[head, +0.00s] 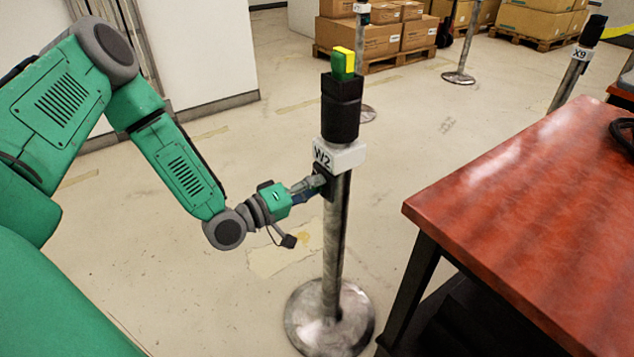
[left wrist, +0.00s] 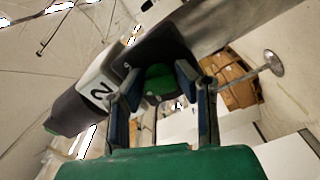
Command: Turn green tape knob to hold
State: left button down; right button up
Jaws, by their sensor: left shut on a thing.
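A metal stanchion post (head: 337,235) with a black head and a white W2 label (head: 340,155) stands upright in the middle of the head view. A green and yellow piece (head: 343,63) sits on top of it. My left gripper (head: 318,183) reaches the post from the left, just below the label. In the left wrist view the green knob (left wrist: 160,80) sits on a dark plate between my two fingers (left wrist: 163,95). In the head view the knob is hidden by the gripper. My right gripper is not in view.
A red-brown table (head: 530,200) stands close to the right of the post. Another post with an X9 label (head: 573,68) and yellow tape stands behind it. Boxes on pallets (head: 375,40) are at the back. The floor left of the post is clear.

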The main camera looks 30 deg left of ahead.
pick_arm(q)
jog(key=shift+a+m+p, duration=0.15)
jog(key=shift+m+p, duration=0.15)
jog(key=shift+m, duration=0.75)
jog(key=shift+a+m+p, duration=0.1)
jog(key=shift+m+p, duration=0.15)
jog(key=shift+m, duration=0.8)
jog(key=shift+w, duration=0.1)
jog(key=c, duration=1.5)
grip_release()
jog(key=shift+o, duration=1.4)
jog(key=shift+f, duration=0.1)
